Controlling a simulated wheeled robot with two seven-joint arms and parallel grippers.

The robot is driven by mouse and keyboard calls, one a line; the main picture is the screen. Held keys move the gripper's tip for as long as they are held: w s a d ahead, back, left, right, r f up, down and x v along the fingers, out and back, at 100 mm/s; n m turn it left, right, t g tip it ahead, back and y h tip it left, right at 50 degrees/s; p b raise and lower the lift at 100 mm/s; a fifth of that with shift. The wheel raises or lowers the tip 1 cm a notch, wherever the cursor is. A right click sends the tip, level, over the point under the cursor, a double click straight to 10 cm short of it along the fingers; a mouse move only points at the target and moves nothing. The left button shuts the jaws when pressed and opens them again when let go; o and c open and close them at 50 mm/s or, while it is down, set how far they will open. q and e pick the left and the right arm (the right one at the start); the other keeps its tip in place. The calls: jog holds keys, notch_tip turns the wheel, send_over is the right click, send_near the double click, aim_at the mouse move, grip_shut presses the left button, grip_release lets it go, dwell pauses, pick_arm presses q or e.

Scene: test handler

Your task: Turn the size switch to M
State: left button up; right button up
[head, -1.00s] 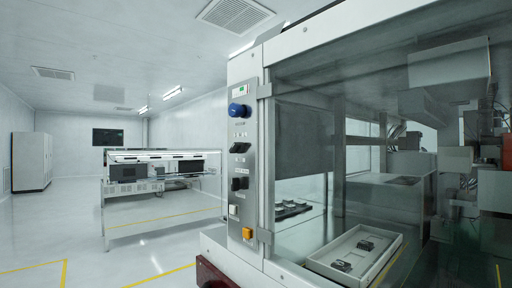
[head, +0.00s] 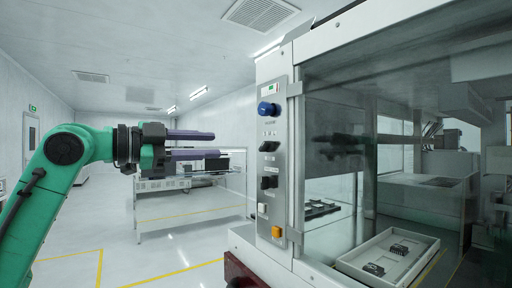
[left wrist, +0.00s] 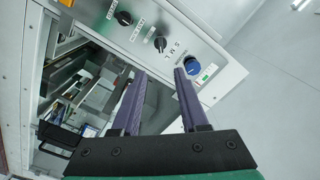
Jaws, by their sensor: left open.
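The size switch (head: 268,146) is a black knob on the grey control panel, below a blue knob (head: 267,109). In the left wrist view the size switch (left wrist: 160,43) has the letters S, M, L beside it. I cannot tell which letter it points to. My left gripper (head: 216,144) is open and empty, with two purple fingers held apart. It is left of the panel at about the switch's height, not touching it. In the left wrist view the gripper (left wrist: 159,72) has its fingertips near the panel's image. My right gripper is out of view.
Behind the glass lies a white tray (head: 380,272) with small dark parts. A workbench (head: 190,208) stands behind my arm. The floor left is clear.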

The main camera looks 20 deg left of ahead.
aim_at(262, 146)
pick_arm(q)
jog(key=p+x, duration=0.4)
jog(key=x, duration=0.8)
jog(key=shift+w+d+r, duration=0.15)
jog(key=shift+w, duration=0.1)
jog(key=shift+w+d+f, duration=0.2)
jog(key=shift+w+f, duration=0.05)
jog(key=shift+w, duration=0.15)
jog(key=shift+s, duration=0.1)
grip_shut()
